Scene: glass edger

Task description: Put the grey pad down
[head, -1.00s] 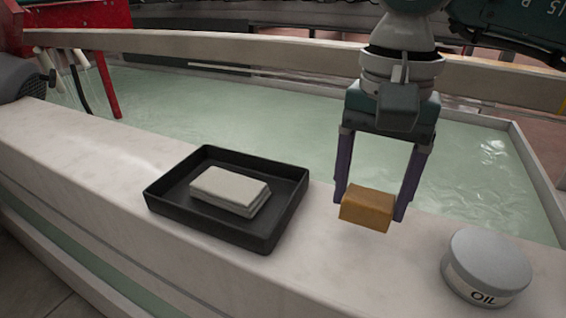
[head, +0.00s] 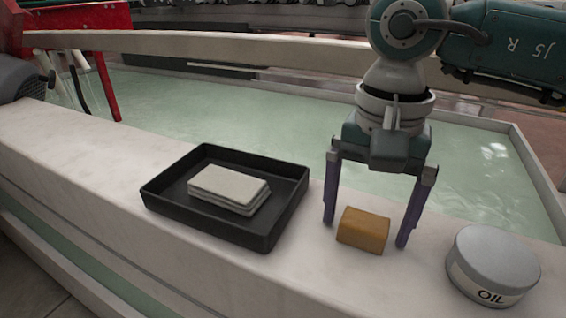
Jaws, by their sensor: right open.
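Light grey pads (head: 229,187) lie stacked flat in a black tray (head: 168,208) on the pale stone ledge. My right gripper (head: 366,234) is to the right of the tray, pointing down with its two purple fingers apart. An orange-brown block (head: 362,231) sits between the fingers, with a gap showing on each side. The block appears to rest on the ledge. No grey pad is in the right gripper. My left gripper is not in view.
A round grey tin marked OIL (head: 494,262) stands on the ledge just right of the right gripper. A water-filled trough (head: 230,120) lies behind the ledge. The ledge (head: 70,140) left of the tray is clear.

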